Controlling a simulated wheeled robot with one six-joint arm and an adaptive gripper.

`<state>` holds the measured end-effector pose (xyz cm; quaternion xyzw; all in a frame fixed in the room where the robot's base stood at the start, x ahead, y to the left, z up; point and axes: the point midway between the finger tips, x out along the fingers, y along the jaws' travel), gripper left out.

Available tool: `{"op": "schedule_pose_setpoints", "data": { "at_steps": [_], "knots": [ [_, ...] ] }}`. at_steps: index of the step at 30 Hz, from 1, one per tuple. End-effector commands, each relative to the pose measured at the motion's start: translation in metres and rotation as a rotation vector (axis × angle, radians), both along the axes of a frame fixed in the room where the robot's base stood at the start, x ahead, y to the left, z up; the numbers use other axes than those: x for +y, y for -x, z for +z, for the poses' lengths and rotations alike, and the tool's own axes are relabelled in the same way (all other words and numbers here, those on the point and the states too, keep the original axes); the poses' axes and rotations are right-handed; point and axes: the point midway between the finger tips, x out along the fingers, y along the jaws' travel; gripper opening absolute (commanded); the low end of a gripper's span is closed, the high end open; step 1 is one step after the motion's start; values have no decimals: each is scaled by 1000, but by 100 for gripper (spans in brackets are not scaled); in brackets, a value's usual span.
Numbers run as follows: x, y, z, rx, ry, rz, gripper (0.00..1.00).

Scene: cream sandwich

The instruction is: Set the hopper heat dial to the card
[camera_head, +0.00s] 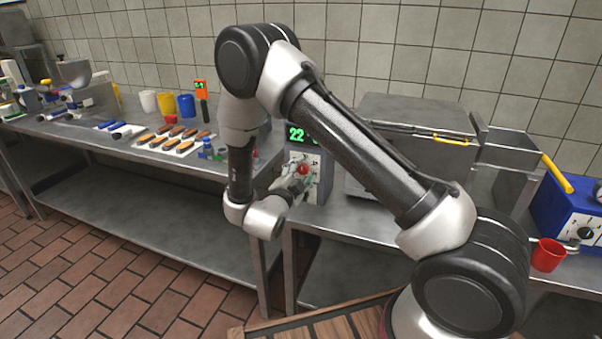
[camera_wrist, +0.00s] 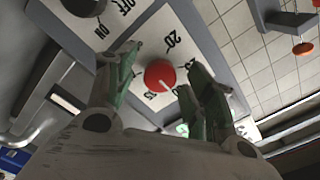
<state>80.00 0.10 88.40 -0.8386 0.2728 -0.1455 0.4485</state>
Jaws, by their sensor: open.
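The red heat dial (camera_wrist: 160,76) with a white pointer line sits on a pale printed scale plate in the wrist view. The pointer slants toward the lower right of that picture. In the head view the dial (camera_head: 303,169) is on the front of a grey box, below a green display (camera_head: 297,134) reading 22. My gripper (camera_wrist: 162,62) is open, its green-grey fingers on either side of the dial; contact cannot be told. In the head view my gripper (camera_head: 297,178) is at the dial. An orange card (camera_head: 200,86) stands on the left bench; its marking is too small to read surely.
A black ON/OFF knob (camera_wrist: 85,5) is near the dial. A red cup (camera_head: 548,255) and a blue box (camera_head: 570,215) are at the right. A gap separates the benches.

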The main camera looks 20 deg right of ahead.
Motion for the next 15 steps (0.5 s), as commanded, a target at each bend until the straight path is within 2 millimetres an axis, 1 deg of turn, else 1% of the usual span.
{"op": "schedule_pose_setpoints", "data": {
  "at_steps": [4,9,15],
  "knots": [
    [15,18,0,1,0,4,53],
    [39,50,0,1,1,6,53],
    [60,81,0,1,0,4,53]
  ]
}}
